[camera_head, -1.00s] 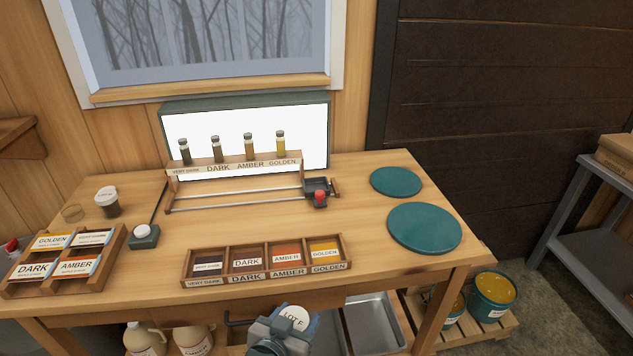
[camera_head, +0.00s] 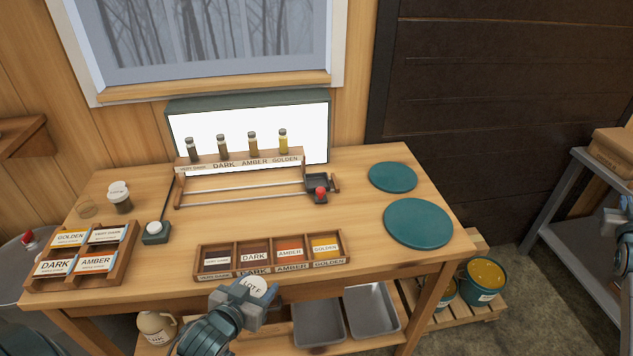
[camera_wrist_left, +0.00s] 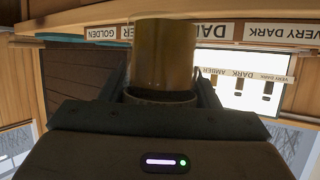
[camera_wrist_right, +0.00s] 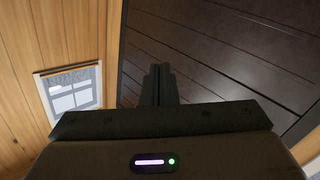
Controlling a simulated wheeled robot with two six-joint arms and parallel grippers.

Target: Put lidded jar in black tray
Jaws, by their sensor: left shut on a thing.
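A lidded jar with a white "LOT F" lid (camera_head: 254,286) is in my left gripper (camera_head: 250,299), in front of the table's front edge. In the left wrist view the jar's amber body (camera_wrist_left: 165,52) sits between the two fingers, which are shut on it. A small black tray (camera_head: 317,181) is at the right end of the metal rails on the table, behind a red knob. My right gripper (camera_wrist_right: 160,84) shows shut and empty in its wrist view, facing the dark wall. Part of my right arm shows at the right edge of the head view.
A four-slot labelled wooden rack (camera_head: 272,256) lies near the table's front edge. Several vials stand on a shelf before a lit panel (camera_head: 300,125). Two teal discs (camera_head: 418,222) lie at the right. Grey metal pans (camera_head: 371,309) are below the table. The tabletop between rack and rails is clear.

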